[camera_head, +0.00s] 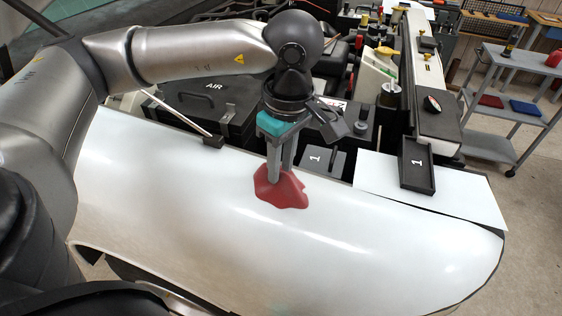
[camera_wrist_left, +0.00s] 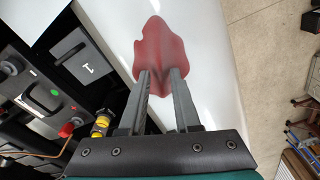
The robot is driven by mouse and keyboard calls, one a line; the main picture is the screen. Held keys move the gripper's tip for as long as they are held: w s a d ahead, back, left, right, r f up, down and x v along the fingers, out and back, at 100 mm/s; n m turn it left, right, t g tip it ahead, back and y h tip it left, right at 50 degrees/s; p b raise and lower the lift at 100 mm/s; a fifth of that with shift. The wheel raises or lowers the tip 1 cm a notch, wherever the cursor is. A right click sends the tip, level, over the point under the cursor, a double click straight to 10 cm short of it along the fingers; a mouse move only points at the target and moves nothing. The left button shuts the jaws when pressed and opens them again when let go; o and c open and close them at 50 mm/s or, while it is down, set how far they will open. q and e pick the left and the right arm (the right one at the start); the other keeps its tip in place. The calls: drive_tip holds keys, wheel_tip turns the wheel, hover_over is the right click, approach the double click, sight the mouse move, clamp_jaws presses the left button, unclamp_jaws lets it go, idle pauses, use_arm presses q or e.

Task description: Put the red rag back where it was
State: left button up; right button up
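The red rag (camera_head: 283,192) lies crumpled on the white curved body panel (camera_head: 390,245), close to its far edge. It also shows in the left wrist view (camera_wrist_left: 160,45), with a raised fold around the fingertips. My left gripper (camera_head: 280,177) points down at the rag, its fingertips at or just above the cloth. In the left wrist view the two fingers (camera_wrist_left: 162,75) stand apart with red cloth visible between them. They look open, and I cannot tell whether they touch the cloth. My right gripper is in neither view.
Behind the panel is the engine bay with a black box marked AIR (camera_head: 213,100). A black tray marked 1 (camera_head: 417,165) sits on a white surface at the right. A grey cart (camera_head: 500,100) stands further right. The panel's right part is clear.

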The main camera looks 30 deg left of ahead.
sight(285, 176)
use_arm(q)
drive_tip(key=o, duration=0.3)
drive_tip(key=shift+r, duration=0.15)
drive_tip(key=shift+r+p, duration=0.15)
drive_tip(key=shift+p, duration=0.25)
drive_tip(key=shift+s+d+r+b, duration=0.1)
drive_tip(key=shift+d+r+b, duration=0.1)
drive_tip(key=shift+r, duration=1.8)
drive_tip(key=shift+w+d+r+b, duration=0.1)
drive_tip(key=shift+d+r+b, duration=0.1)
drive_tip(key=shift+r, duration=1.75)
drive_tip(key=shift+s+d+r+b, duration=0.1)
drive_tip(key=shift+r+b, duration=0.1)
drive_tip(key=shift+r, duration=1.8)
